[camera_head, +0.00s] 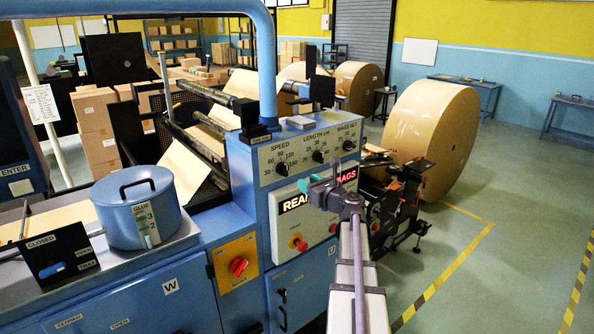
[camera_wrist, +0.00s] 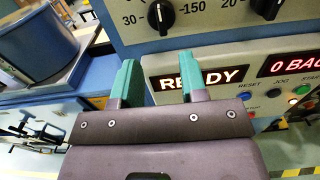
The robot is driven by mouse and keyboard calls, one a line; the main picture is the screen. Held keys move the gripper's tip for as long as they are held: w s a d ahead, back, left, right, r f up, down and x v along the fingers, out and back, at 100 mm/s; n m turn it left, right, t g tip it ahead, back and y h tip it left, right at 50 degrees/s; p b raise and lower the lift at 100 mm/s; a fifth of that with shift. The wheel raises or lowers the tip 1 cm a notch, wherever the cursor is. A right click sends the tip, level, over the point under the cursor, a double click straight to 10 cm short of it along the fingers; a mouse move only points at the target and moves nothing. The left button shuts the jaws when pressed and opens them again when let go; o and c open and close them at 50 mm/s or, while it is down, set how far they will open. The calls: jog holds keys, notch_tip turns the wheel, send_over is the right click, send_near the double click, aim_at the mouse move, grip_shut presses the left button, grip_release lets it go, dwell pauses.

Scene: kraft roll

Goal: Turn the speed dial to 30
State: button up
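The speed dial (camera_head: 282,169) is a black knob on the beige upper panel of the blue machine, under the word SPEED, left of two similar knobs. My gripper (camera_head: 308,186) is in front of the panel, below and right of the dial. In the wrist view my gripper (camera_wrist: 160,78) has its two teal fingers apart, with nothing between them.
The length dial (camera_head: 318,156) and bags-set dial (camera_head: 349,145) sit right of the speed dial. Below is a lit READY display (camera_wrist: 205,78). A blue glue pot (camera_head: 138,208) stands at the left. A large kraft roll (camera_head: 432,135) stands behind, at the right.

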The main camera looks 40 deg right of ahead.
aim_at(287, 170)
jog(key=w, duration=1)
jog(key=shift+w+d, duration=0.25)
jog(key=shift+w, duration=0.15)
grip_shut()
